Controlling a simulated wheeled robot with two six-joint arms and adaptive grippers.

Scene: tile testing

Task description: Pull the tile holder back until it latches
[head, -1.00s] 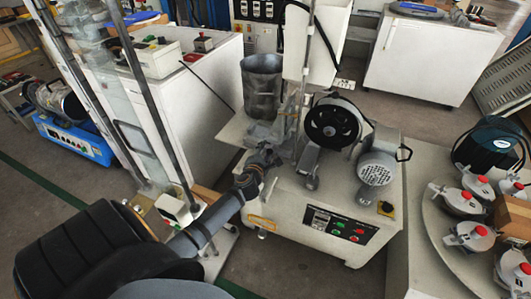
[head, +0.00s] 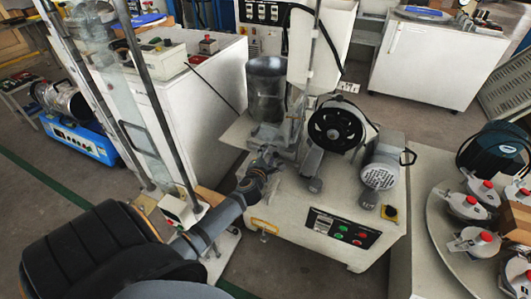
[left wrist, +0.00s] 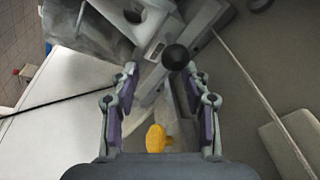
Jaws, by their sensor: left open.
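The abrasion machine (head: 330,215) stands in the middle of the head view, with a black wheel (head: 337,125) and a motor (head: 381,174) on top. My left gripper (head: 268,155) is at the machine's left side, by its metal parts. In the left wrist view the gripper (left wrist: 161,70) is open. A black ball knob (left wrist: 176,57) on a grey metal part (left wrist: 160,28), perhaps the tile holder, shows at the fingertips, nearer the right finger. I cannot tell if they touch. A yellow knob (left wrist: 156,138) lies between the finger bases. My right gripper is not seen.
A grey hopper (head: 266,88) stands behind the gripper. A control panel (head: 342,228) is on the machine's front. A round table (head: 450,225) with several red-knobbed units is at the right. A tall framed rig (head: 150,100) stands at the left.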

